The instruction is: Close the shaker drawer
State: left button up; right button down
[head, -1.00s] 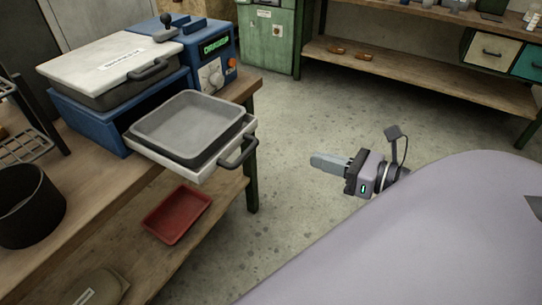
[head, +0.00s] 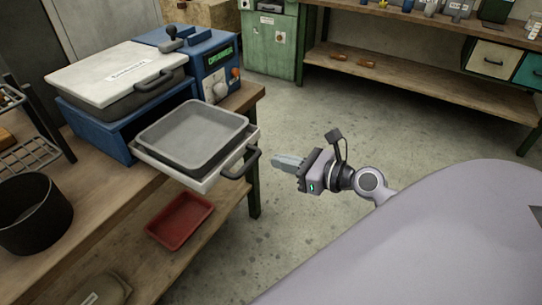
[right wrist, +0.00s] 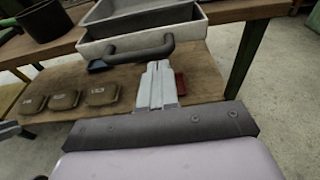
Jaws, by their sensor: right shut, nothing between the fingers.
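The shaker is a blue machine (head: 215,62) with a white lid and a green display, on the wooden bench. Its white drawer (head: 204,184) stands pulled out at the front, with a grey tray (head: 192,135) in it and a dark handle (head: 240,163). The handle also shows in the right wrist view (right wrist: 138,52). My right gripper (head: 275,161) is shut and empty, just right of the handle, with a small gap in the head view. In the right wrist view its fingers (right wrist: 158,68) point toward the drawer front; contact cannot be told.
A red tray (head: 180,221) lies on the bench's lower shelf. A black pot (head: 35,212) and a wire rack (head: 30,140) stand on the bench at left. Several labelled tan pieces (right wrist: 66,99) lie on the shelf. The floor (head: 350,120) right of the bench is clear.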

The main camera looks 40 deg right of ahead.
pick_arm(q)
jog(key=shift+s+r, duration=0.1)
jog(key=shift+r, duration=0.05)
pick_arm(e)
jog(key=shift+x, duration=1.7)
